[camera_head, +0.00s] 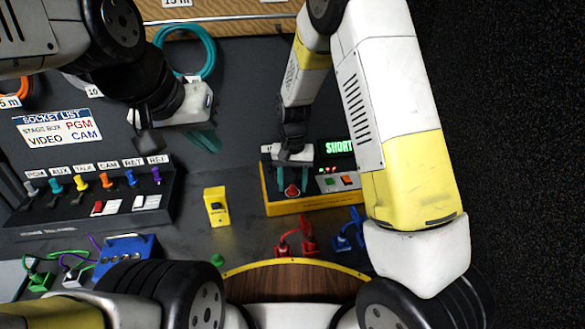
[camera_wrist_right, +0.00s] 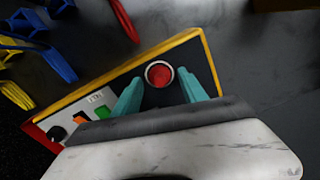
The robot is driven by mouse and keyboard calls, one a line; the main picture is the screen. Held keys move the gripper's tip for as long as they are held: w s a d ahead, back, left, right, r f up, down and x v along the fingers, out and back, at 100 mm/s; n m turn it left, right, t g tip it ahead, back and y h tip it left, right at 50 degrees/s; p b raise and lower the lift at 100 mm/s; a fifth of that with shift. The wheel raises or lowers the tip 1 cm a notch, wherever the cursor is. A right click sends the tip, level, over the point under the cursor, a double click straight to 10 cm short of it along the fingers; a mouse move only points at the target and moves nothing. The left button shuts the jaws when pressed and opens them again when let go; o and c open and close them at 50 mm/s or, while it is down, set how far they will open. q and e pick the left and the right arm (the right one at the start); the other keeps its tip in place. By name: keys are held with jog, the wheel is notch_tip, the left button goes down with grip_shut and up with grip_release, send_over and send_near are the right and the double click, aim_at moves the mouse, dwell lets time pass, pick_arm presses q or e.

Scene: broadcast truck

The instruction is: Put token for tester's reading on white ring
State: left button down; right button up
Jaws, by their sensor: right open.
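The tester (camera_head: 318,205) is a yellow-edged box with a lit green display (camera_head: 339,147) that reads "SHORT", its end close to my arm. A small red round piece (camera_head: 291,190) stands on the tester's dark left part. In the right wrist view this red piece (camera_wrist_right: 160,74) has a pale ring around its edge; I cannot tell whether that is the white ring. My right gripper (camera_head: 292,181) is open, its teal fingers (camera_wrist_right: 159,79) on either side of the red piece. A green piece (camera_head: 217,260) lies on the table. My left gripper (camera_head: 204,140) hangs over the upper left, empty.
A yellow switch box (camera_head: 216,206) stands left of the tester. Red clips (camera_head: 296,240) and blue clips (camera_head: 348,232) lie in front of it. A labelled socket panel (camera_head: 100,195) and blue box (camera_head: 128,252) are at left. A teal cable coil (camera_head: 210,50) lies behind.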

aim_at(293, 185)
notch_tip(293, 185, up, 12)
jog(key=s+d+r+t+y, duration=0.2)
jog(key=s+d+r, duration=0.55)
jog(key=r, duration=0.35)
jog(key=s+d+r+t, duration=0.2)
jog(key=s+d, duration=0.1)
jog(key=s, duration=0.4)
jog(key=s+d+r+n+t, duration=0.1)
jog(key=s+d+r+t, duration=0.1)
jog(key=s, duration=0.5)
jog(key=shift+d+r, duration=0.45)
jog(key=shift+d, duration=0.4)
